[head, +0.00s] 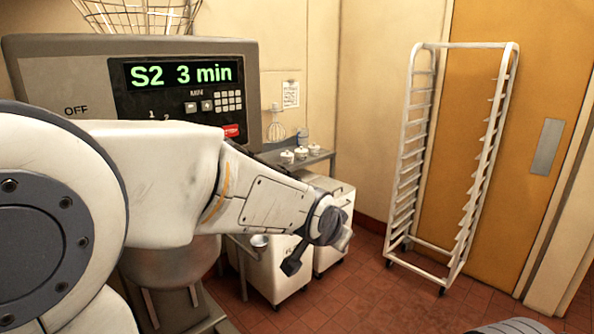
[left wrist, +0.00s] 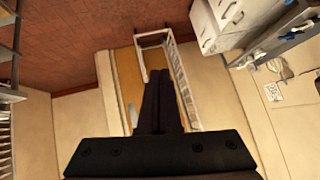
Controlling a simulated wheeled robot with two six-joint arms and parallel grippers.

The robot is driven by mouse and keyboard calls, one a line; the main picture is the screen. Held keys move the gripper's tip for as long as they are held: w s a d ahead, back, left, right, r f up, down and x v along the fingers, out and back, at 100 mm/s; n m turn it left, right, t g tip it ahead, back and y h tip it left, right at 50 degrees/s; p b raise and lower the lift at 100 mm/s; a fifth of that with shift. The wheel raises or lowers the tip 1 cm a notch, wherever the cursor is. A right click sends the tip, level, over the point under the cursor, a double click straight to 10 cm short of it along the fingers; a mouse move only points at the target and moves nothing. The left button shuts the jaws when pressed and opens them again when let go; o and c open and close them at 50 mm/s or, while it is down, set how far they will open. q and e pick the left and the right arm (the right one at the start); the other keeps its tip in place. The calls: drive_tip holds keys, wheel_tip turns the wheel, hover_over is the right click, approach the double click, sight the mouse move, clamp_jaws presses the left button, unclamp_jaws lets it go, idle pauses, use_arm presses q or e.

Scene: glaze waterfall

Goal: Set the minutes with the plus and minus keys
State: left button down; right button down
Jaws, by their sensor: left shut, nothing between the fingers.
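The control panel (head: 85,75) of a big machine stands at the left in the head view. Its green display (head: 183,73) reads "S2 3 min". Below it are two small grey keys, a left one (head: 190,107) and a right one (head: 207,105), under a label like "MINI"; their plus and minus signs are too small to read. My left arm crosses in front of the panel's lower part and ends to its right, apart from the keys. In the left wrist view my left gripper (left wrist: 158,78) is shut and empty, pointing towards the rack. My right gripper is not in view.
White bins (head: 275,275) and a shelf with small pots (head: 301,153) stand beyond my arm. A tall white rack (head: 412,150) stands before an orange door (head: 540,90). Red tiled floor lies open between.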

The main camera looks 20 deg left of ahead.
use_arm(q)
drive_tip(key=s+d+f+m+g, duration=0.1)
drive_tip(key=s+d+f+g, duration=0.2)
drive_tip(key=s, duration=0.6)
drive_tip(key=s+d+f+m+g, duration=0.1)
drive_tip(key=s+d+f+g, duration=0.2)
drive_tip(key=s, duration=0.6)
drive_tip(key=s+d+f+m+g, duration=0.1)
drive_tip(key=s+d+f+g, duration=0.2)
drive_tip(key=s, duration=0.6)
drive_tip(key=shift+s+d+f, duration=0.15)
drive_tip(key=shift+s+f, duration=0.1)
drive_tip(key=shift+f, duration=0.55)
